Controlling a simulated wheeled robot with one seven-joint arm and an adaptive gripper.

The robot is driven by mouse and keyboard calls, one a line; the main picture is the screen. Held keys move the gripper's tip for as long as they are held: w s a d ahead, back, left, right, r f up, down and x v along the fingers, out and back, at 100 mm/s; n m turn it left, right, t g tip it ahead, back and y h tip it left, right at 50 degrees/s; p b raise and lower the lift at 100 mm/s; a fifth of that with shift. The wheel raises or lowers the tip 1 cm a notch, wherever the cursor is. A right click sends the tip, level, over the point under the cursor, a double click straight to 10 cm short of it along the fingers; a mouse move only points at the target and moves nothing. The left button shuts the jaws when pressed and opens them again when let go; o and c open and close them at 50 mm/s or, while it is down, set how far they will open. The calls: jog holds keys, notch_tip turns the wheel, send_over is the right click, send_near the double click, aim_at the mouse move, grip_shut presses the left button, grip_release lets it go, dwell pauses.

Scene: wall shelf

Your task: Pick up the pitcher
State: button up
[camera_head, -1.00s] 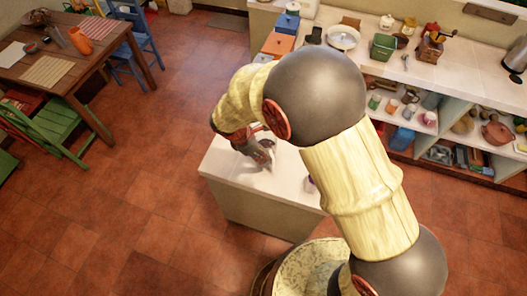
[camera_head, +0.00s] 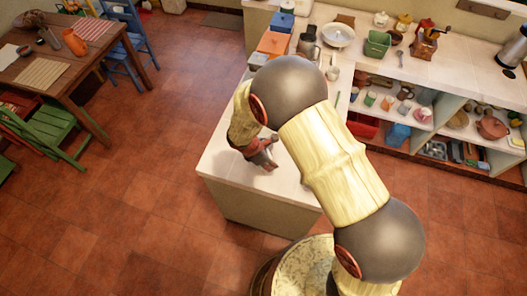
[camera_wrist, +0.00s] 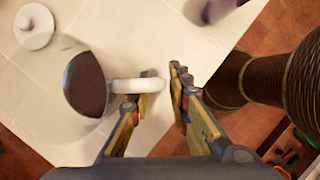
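What looks like the pitcher is a clear, rounded vessel (camera_wrist: 85,82) with dark contents and a white handle (camera_wrist: 128,86). It is at left in the wrist view, on a white tiled top. My gripper (camera_wrist: 161,87) is open, with its two fingers apart. The handle's end reaches toward the gap between the fingertips, and I cannot tell whether it touches either one. In the head view my gripper (camera_head: 266,158) is low over the white counter end, and I cannot make out the vessel there.
The white counter (camera_head: 232,170) has its edge near my gripper. A white round lid-like thing (camera_wrist: 34,25) lies beyond the vessel. A dark purple item (camera_wrist: 207,10) is at the top of the wrist view. A grey jug (camera_head: 309,47) and white plate (camera_head: 338,34) stand farther back.

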jog(key=shift+w+d+f, duration=0.1)
jog(key=shift+d+f, duration=0.1)
jog(key=shift+f, duration=0.3)
jog(key=shift+c, duration=0.3)
jog(key=c, duration=0.4)
grip_shut()
jog(key=shift+w, duration=0.1)
